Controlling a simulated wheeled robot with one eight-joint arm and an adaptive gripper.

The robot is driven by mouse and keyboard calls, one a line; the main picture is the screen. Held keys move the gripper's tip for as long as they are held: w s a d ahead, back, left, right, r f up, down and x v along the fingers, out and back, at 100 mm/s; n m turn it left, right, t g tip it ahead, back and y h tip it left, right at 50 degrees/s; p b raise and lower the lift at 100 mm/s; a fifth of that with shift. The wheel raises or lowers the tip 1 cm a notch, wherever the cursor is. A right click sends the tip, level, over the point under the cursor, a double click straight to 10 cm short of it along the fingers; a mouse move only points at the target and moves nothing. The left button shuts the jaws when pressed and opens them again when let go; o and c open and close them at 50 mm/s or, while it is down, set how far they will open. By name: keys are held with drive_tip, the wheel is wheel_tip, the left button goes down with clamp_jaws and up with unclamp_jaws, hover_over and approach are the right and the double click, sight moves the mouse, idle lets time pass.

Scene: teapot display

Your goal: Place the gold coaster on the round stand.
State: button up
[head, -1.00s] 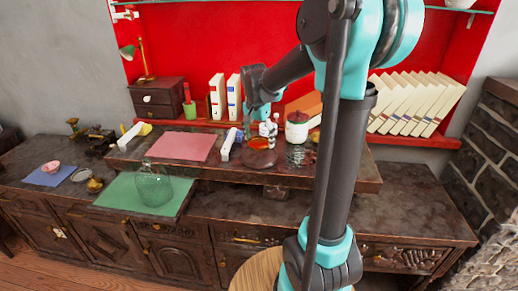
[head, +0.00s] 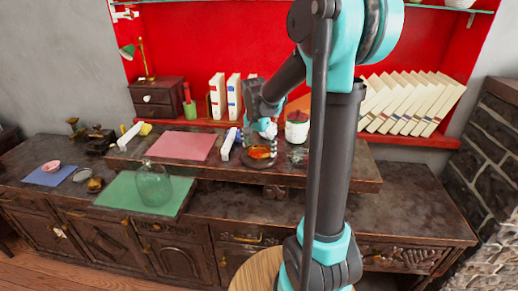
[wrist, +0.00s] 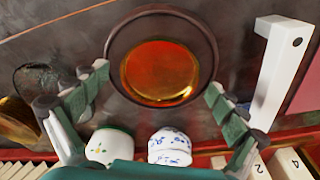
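The gold coaster (wrist: 160,72) is a shiny amber-gold disc. In the wrist view it lies within the outline of the dark round stand (wrist: 193,28), nearer the stand's lower edge. In the head view the coaster (head: 260,152) shows as an orange patch at the stand (head: 259,163) on the raised shelf. My gripper (wrist: 156,82) has its fingers spread, one on each side of the coaster, with gaps between them and its edge. In the head view the gripper (head: 261,140) is just above the stand, partly hiding it.
Two white jars, one flowered (wrist: 170,148) and one plainer (wrist: 108,146), stand close behind. A white angular piece (wrist: 283,68) lies to the right in the wrist view. A pink mat (head: 183,146) lies left on the shelf; a glass jar (head: 153,186) stands on a green mat (head: 120,190) below.

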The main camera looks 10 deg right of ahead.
sight(257, 156)
drive_tip(key=shift+r, duration=0.1)
wheel_tip(257, 156, up, 12)
drive_tip(key=s, duration=0.1)
drive_tip(key=s+d+f+n+t+y, duration=0.1)
drive_tip(key=s+d+f+n+t, duration=0.2)
drive_tip(key=s+f+n, duration=0.5)
drive_tip(key=s+d+f, duration=0.1)
drive_tip(key=s+f, duration=1)
drive_tip(key=s, duration=0.1)
drive_tip(key=shift+s+f+n, duration=0.15)
drive_tip(key=shift+s+n, duration=0.15)
drive_tip(key=shift+s, duration=0.1)
